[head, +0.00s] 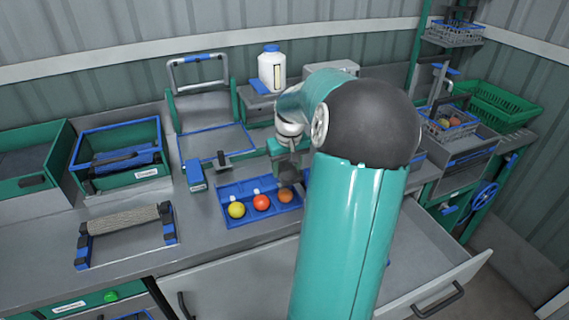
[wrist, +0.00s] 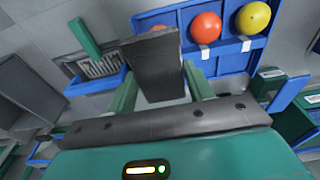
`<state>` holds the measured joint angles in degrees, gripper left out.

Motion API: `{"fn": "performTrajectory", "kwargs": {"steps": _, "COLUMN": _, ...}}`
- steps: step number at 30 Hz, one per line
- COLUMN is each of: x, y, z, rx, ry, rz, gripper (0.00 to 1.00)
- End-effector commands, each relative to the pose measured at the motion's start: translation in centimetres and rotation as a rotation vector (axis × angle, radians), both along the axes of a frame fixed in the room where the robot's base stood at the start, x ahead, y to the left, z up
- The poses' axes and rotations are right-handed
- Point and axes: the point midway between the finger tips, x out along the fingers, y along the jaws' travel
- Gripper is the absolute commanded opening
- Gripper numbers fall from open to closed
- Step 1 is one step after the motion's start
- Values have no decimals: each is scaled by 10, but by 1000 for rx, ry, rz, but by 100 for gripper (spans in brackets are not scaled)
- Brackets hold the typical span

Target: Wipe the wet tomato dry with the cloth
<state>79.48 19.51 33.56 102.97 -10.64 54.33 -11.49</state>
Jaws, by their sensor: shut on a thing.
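My gripper (head: 285,160) is shut on a dark grey, flat piece that I take to be the cloth (wrist: 158,72); it stands out between the fingers in the wrist view. A blue tray (head: 230,192) holds a yellow tomato (head: 236,210), a red tomato (head: 261,202) and an orange tomato (head: 285,196) in a row. The cloth is close to the orange tomato, which it mostly hides in the wrist view (wrist: 160,28). I cannot tell whether they touch. Which tomato is wet does not show.
A roller stand (head: 125,222) and a blue-rimmed green crate (head: 120,155) stand on the bench to the left. A white bottle (head: 271,68) stands behind. An open drawer (head: 430,265) juts out at the front right. My arm hides part of the bench to the tray's right.

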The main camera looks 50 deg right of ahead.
Motion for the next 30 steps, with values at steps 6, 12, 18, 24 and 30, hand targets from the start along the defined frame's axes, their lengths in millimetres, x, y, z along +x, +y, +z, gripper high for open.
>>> {"fn": "performTrajectory", "kwargs": {"steps": 6, "x": -3, "y": 3, "z": -14, "rx": 3, "ry": 1, "rz": 1, "gripper": 34}}
{"fn": "performTrajectory", "kwargs": {"steps": 12, "x": -4, "y": 4, "z": -34, "rx": 3, "ry": 0, "rz": 2, "gripper": 34}}
{"fn": "performTrajectory", "kwargs": {"steps": 18, "x": -2, "y": 3, "z": -48, "rx": 1, "ry": -1, "rz": 2, "gripper": 34}}
{"fn": "performTrajectory", "kwargs": {"steps": 24, "x": -1, "y": 2, "z": -51, "rx": 0, "ry": -1, "rz": 2, "gripper": 34}}
{"fn": "performTrajectory", "kwargs": {"steps": 30, "x": 0, "y": 2, "z": -51, "rx": 0, "ry": -1, "rz": 3, "gripper": 34}}
